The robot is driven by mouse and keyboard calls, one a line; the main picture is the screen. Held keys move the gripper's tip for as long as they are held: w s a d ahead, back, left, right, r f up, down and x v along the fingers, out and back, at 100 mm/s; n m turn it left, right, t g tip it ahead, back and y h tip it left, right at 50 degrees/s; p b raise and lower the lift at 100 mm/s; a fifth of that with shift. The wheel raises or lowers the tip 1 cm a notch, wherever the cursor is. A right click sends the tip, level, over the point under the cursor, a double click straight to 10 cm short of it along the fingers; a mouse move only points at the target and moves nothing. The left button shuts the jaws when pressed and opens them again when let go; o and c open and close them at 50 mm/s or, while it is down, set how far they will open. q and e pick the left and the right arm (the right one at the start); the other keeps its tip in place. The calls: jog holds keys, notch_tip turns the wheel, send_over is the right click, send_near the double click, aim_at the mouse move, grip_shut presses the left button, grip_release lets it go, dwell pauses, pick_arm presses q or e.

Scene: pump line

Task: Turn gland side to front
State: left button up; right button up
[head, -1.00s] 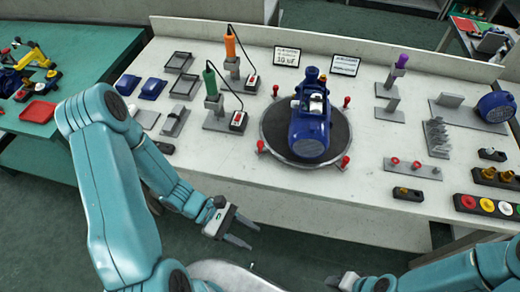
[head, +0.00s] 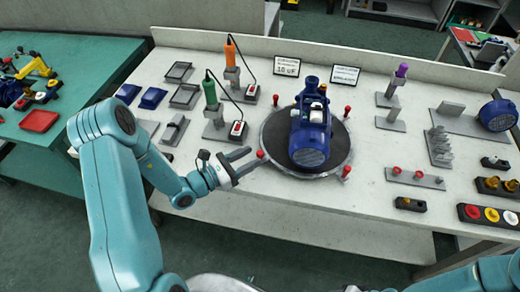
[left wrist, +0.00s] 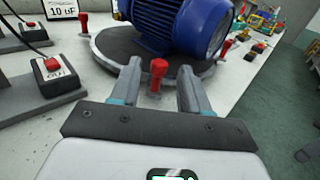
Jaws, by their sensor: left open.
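The blue pump (head: 311,125) stands on a round dark turntable (head: 334,158) with a grey rim and several red-knobbed pegs around its edge. My left gripper (head: 246,159) is open at the turntable's front left edge. One red peg (head: 260,154) is just beyond its fingertips. In the left wrist view that red peg (left wrist: 158,72) stands between the two open fingers (left wrist: 158,88), with no finger seen touching it. The pump (left wrist: 185,25) and turntable (left wrist: 110,42) show behind it. Which side of the pump bears the gland I cannot tell. My right gripper is barely at the bottom edge, its fingers unclear.
A green-handled tool (head: 210,92) and an orange-handled tool (head: 231,52) stand in holders left of the turntable, with corded switch boxes (head: 237,131). Red pegs on a grey strip (head: 417,178) lie right. The table front is clear.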

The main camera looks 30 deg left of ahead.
aim_at(260, 153)
pick_arm(q)
jog(key=shift+x, duration=2.2)
grip_shut()
